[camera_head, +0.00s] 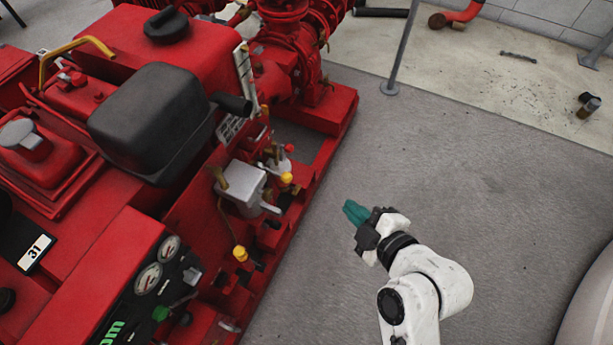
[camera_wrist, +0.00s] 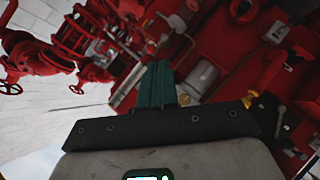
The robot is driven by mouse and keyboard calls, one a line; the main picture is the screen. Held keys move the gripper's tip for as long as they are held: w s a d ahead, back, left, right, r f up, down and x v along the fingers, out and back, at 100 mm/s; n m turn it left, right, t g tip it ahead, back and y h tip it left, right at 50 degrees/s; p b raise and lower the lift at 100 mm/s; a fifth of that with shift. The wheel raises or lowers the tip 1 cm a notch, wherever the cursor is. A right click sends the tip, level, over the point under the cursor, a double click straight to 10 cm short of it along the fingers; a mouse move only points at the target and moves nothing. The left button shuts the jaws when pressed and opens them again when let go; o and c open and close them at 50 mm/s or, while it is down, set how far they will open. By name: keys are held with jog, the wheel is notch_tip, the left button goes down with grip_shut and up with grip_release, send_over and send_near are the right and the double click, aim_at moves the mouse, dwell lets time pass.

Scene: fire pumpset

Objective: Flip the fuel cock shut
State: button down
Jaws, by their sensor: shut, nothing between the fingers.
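The red pumpset (camera_head: 335,115) carries several small fittings on its near side. They include a grey metal box (camera_head: 241,187) with a brass fitting on top, a yellow knob (camera_head: 240,253) below it, and a yellow knob (camera_head: 286,178) and a small red knob (camera_head: 289,148) to its right. I cannot tell which of these is the fuel cock. My gripper (camera_head: 354,211), with teal fingers, is shut and empty. In the head view it is right of the fittings, apart from them, over the grey floor. The shut fingers also show in the wrist view (camera_wrist: 157,84), pointing towards the red machine.
A black box-shaped cover (camera_head: 150,115), gauges (camera_head: 148,278) and a yellow bent handle (camera_head: 75,48) are on the machine's left part. A grey post (camera_head: 400,50) stands at the back. The grey floor (camera_head: 470,185) right of the machine is clear around my arm.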

aim_at(292, 150)
jog(key=shift+w+a+f+n+t+y+b, duration=0.35)
jog(key=shift+w+a+n+t+b, duration=0.1)
jog(key=shift+a+n+b, duration=0.35)
jog(key=shift+w+a+f+n+t+y+b, duration=0.2)
jog(key=shift+w+a+n+t+y+b, duration=0.25)
jog(key=shift+a+n+b, duration=0.3)
jog(key=shift+w+a+f+n+t+y+b, duration=0.3)
jog(key=shift+w+a+n+t+b, duration=0.2)
jog(key=shift+a+n+b, duration=0.25)
jog(key=shift+w, duration=0.1)
jog(key=b+x, duration=0.2)
jog(key=x, duration=1.1)
jog(key=shift+w+a+f, duration=0.2)
jog(key=shift+w+a, duration=0.05)
jog(key=shift+w, duration=0.05)
jog(key=shift+w+r+m+g, duration=0.1)
jog(key=shift+r+m+g, duration=0.05)
jog(key=shift+m+g, duration=0.15)
